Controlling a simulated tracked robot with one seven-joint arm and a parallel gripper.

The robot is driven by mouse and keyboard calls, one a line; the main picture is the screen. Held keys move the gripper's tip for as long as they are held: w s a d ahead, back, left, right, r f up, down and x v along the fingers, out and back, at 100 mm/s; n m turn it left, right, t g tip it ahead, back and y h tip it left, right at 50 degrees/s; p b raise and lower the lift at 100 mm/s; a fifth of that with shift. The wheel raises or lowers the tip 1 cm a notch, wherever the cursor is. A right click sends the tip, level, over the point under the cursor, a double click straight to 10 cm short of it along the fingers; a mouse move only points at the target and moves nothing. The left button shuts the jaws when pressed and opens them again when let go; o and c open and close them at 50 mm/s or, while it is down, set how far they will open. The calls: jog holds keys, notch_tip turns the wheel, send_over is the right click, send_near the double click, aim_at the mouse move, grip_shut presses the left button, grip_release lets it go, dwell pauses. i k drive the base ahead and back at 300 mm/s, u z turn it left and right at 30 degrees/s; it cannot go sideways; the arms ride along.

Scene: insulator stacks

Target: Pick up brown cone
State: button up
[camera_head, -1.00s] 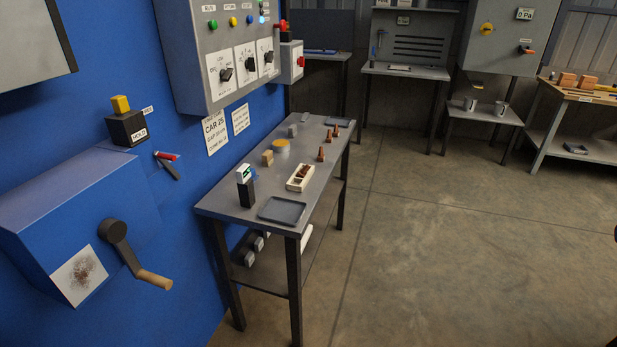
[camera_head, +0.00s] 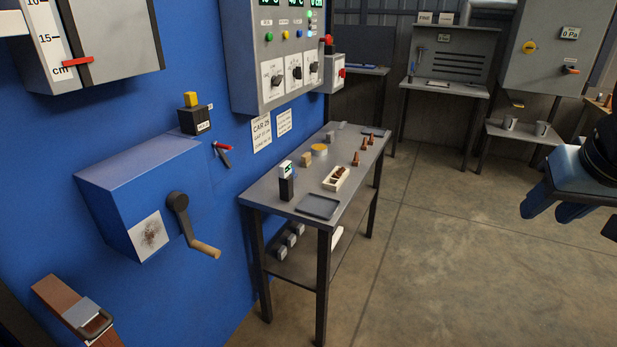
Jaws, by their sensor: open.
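Several small brown cones stand upright on the grey workbench (camera_head: 290,202). One brown cone (camera_head: 356,158) is near its right edge, with another brown cone (camera_head: 364,144) and a third (camera_head: 371,140) just behind it. A white box (camera_head: 328,184) in front of them holds small brown pieces, too small to make out. My gripper (camera_head: 552,209) shows at the right edge of the view, its blue fingers pointing down. It is open, nothing shows between the fingers, and it is far to the right of the cones.
On the workbench are a dark tray (camera_head: 318,207), a small black-and-white device (camera_head: 287,182), a yellow-topped round tin (camera_head: 319,150) and small blocks. A crank box (camera_head: 140,195) juts from the blue wall at left. The floor (camera_head: 450,270) right of the workbench is clear.

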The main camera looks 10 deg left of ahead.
aim_at(337, 175)
jog(key=u, duration=0.35)
jog(key=i, duration=1)
jog(key=z, duration=0.05)
